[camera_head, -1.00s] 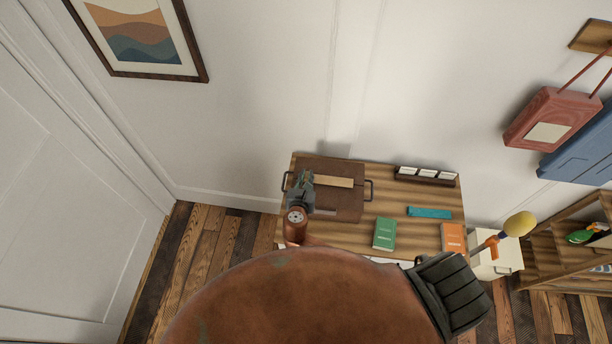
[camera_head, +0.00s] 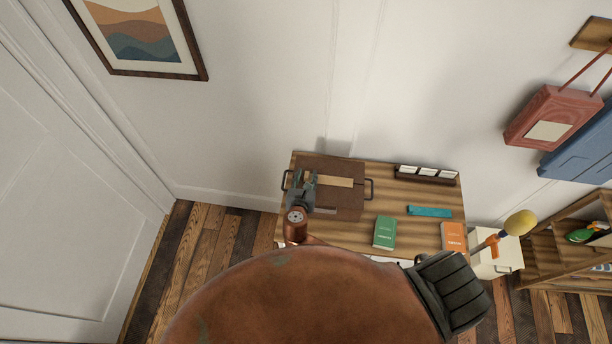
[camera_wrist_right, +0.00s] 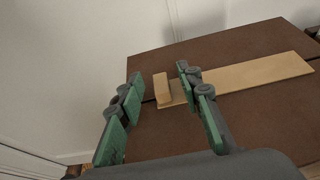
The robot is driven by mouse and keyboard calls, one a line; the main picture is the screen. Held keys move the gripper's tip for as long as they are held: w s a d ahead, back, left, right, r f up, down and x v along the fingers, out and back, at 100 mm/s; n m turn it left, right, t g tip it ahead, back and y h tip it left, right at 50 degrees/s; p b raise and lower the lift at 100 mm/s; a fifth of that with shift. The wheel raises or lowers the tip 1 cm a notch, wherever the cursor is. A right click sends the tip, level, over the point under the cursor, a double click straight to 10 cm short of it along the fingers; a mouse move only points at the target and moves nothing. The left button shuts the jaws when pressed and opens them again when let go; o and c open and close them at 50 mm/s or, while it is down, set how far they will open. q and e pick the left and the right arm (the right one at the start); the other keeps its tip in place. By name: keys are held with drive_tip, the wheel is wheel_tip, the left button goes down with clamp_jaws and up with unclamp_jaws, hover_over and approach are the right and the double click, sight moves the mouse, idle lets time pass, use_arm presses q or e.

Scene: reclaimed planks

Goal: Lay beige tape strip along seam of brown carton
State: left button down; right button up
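The brown carton (camera_head: 340,206) lies on the wooden table, with dark handles at its left and right ends. The beige tape strip (camera_head: 335,181) lies flat along the carton's middle, where the seam runs; the strip also shows in the right wrist view (camera_wrist_right: 255,77). A small raised beige tab (camera_wrist_right: 162,88) stands at its left end. My right gripper (camera_head: 303,174) is open over the carton's left part. In the right wrist view its fingers (camera_wrist_right: 158,88) stand apart on either side of the tab, with clear gaps. My left gripper is not in view.
Right of the carton on the table (camera_head: 390,200) are a green book (camera_head: 384,233), a teal bar (camera_head: 429,212), an orange book (camera_head: 453,237) and a dark rack with white cards (camera_head: 427,175). The wall is close behind. A wooden shelf (camera_head: 560,255) stands at right.

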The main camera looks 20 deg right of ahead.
drive_tip(key=v, duration=1.2)
